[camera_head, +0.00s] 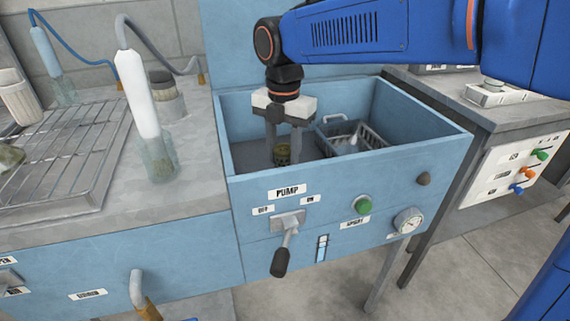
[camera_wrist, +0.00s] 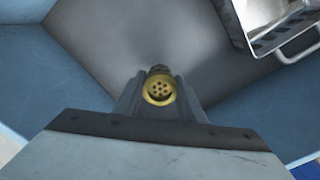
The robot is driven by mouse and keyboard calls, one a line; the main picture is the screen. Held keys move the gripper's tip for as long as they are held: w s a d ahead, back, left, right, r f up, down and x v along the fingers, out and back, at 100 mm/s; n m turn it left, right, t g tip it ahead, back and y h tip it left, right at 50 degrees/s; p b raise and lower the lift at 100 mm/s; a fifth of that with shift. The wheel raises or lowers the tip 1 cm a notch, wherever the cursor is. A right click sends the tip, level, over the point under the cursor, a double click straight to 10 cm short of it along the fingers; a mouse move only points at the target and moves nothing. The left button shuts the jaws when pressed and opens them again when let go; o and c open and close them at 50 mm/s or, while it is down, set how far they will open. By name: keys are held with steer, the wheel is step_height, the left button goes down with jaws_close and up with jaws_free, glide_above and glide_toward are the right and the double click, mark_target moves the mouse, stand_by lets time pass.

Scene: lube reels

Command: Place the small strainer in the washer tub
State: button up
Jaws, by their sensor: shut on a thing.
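The small strainer is a brass-coloured piece with a round, holed face. It shows between my fingertips in the wrist view (camera_wrist: 158,88) and low in the tub in the head view (camera_head: 282,154). My gripper (camera_head: 284,148) points down inside the blue washer tub (camera_head: 340,180), shut on the strainer. The gripper also shows in the wrist view (camera_wrist: 158,95). The strainer is inside the tub walls, toward the left side. I cannot tell whether it touches the grey floor.
A grey wire basket (camera_head: 350,136) with a handle stands in the tub, right of my gripper. The tub's front carries a pump lever (camera_head: 284,250), a green button (camera_head: 363,206) and a gauge (camera_head: 408,220). A white bottle with a hose (camera_head: 138,95) stands left on the counter.

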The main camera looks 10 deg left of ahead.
mark_target(284, 164)
steer(key=shift+f, duration=1.6)
steer(key=o, duration=1.1)
steer(key=shift+f, duration=0.1)
step_height(284, 164, up, 12)
steer(key=shift+f, duration=0.25)
steer(key=shift+r, duration=0.35)
steer(key=shift+d, duration=0.1)
